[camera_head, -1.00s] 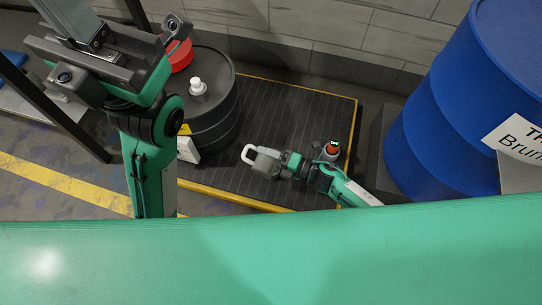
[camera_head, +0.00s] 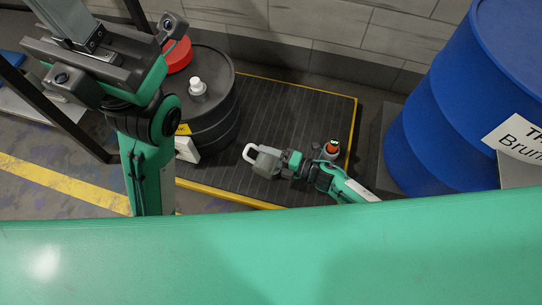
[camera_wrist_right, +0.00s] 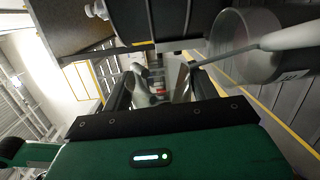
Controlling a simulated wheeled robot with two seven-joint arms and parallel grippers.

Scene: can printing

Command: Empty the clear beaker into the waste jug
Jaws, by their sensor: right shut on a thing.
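My right gripper (camera_head: 278,162) is low over the dark ribbed platform and is shut on the clear beaker (camera_head: 264,167). The beaker is greyish and see-through, with a white loop handle on its left. In the right wrist view the clear beaker (camera_wrist_right: 238,52) lies to the right of my right gripper (camera_wrist_right: 160,78), with dark markings on its wall and a pale handle across it. I cannot make out its contents. My left arm's end (camera_head: 100,65) is raised at the upper left; its fingers cannot be made out. I cannot identify the waste jug with certainty.
A black drum (camera_head: 215,122) carries a white-capped bottle (camera_head: 198,90) and a red object (camera_head: 178,56). An orange-capped container (camera_head: 331,150) stands close beside my right wrist. A blue barrel (camera_head: 430,130) stands at right. The platform (camera_head: 290,105) is bare behind my right gripper.

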